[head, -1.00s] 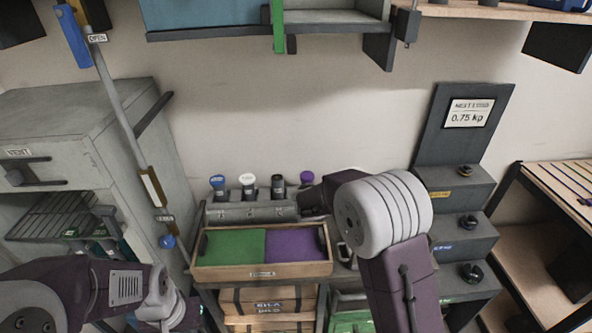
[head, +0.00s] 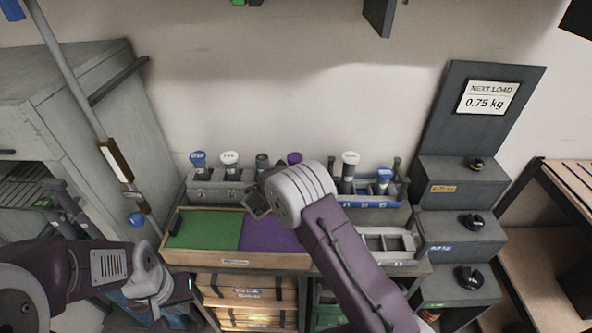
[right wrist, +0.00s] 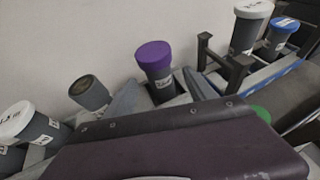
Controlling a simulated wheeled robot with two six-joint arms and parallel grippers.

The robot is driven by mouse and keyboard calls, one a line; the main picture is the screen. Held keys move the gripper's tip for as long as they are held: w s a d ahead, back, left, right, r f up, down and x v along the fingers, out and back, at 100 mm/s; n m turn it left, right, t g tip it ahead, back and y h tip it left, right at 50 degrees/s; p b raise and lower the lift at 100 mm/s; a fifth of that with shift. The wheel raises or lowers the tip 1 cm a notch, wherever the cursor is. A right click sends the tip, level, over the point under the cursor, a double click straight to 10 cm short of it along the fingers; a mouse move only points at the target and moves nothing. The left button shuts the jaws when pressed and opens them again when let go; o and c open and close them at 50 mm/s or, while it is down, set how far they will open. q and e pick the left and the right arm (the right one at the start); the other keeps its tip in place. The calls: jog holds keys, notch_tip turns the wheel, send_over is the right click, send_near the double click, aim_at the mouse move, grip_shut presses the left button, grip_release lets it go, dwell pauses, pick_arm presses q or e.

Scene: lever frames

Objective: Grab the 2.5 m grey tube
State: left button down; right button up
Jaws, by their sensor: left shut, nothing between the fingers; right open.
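Several short grey tubes with coloured caps stand along the wall; their labels are too small to read. The grey-capped tube (head: 262,161) stands between a white-capped tube (head: 229,161) and a purple-capped tube (head: 294,158). In the right wrist view the grey-capped tube (right wrist: 90,95) tilts in the picture, left of the purple-capped tube (right wrist: 157,72). My right gripper (head: 256,204) is open and empty, just in front of and below the grey-capped tube, partly hidden by my wrist. My left gripper (head: 180,291) is shut and empty at the lower left.
A wooden tray (head: 170,256) with green and purple halves lies before the tubes. A blue rack (head: 372,204) holds a white-capped and a blue-capped tube to the right. A grey cabinet (head: 70,90) and a leaning grey pole (head: 75,75) stand at left. Dark stepped blocks (head: 465,185) stand at right.

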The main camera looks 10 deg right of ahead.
jog(key=p+x, duration=0.1)
jog(key=x, duration=0.4)
jog(key=shift+w+d, duration=0.2)
jog(key=shift+w, duration=0.15)
jog(key=shift+s+a+r, duration=0.1)
jog(key=shift+a+r, duration=0.05)
jog(key=shift+r, duration=0.05)
jog(key=shift+c, duration=1.2)
jog(key=c, duration=0.5)
grip_shut()
